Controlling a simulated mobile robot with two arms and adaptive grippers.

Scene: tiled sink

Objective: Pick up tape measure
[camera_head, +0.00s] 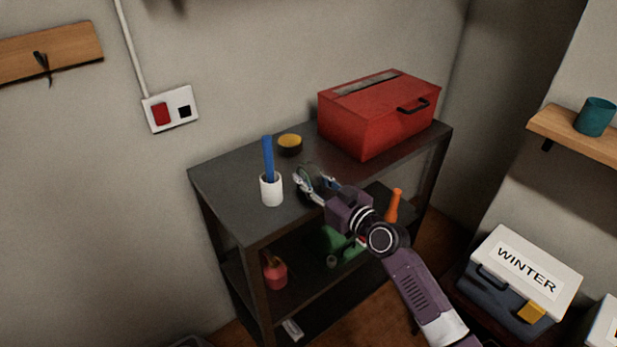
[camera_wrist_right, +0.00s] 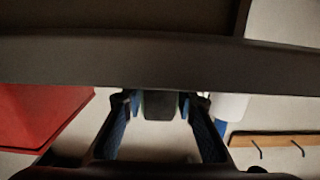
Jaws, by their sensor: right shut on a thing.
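My right gripper (camera_head: 311,184) reaches in over the front of the dark metal table, between the white cup and the red toolbox. Its fingers are shut on a small dark thing with a greenish edge, which I take to be the tape measure (camera_head: 313,176). In the right wrist view the tape measure (camera_wrist_right: 159,105) shows as a dark block between the two blue-padded fingers (camera_wrist_right: 160,112). The fingers hide part of it, and I cannot tell whether it is clear of the tabletop. My left gripper is not in view.
The table (camera_head: 230,195) also holds a white cup (camera_head: 271,189) with a blue stick, a round yellow-topped dark thing (camera_head: 290,144) and a red toolbox (camera_head: 378,112). An orange-handled thing (camera_head: 394,205) stands below. A WINTER box (camera_head: 520,270) stands to the right.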

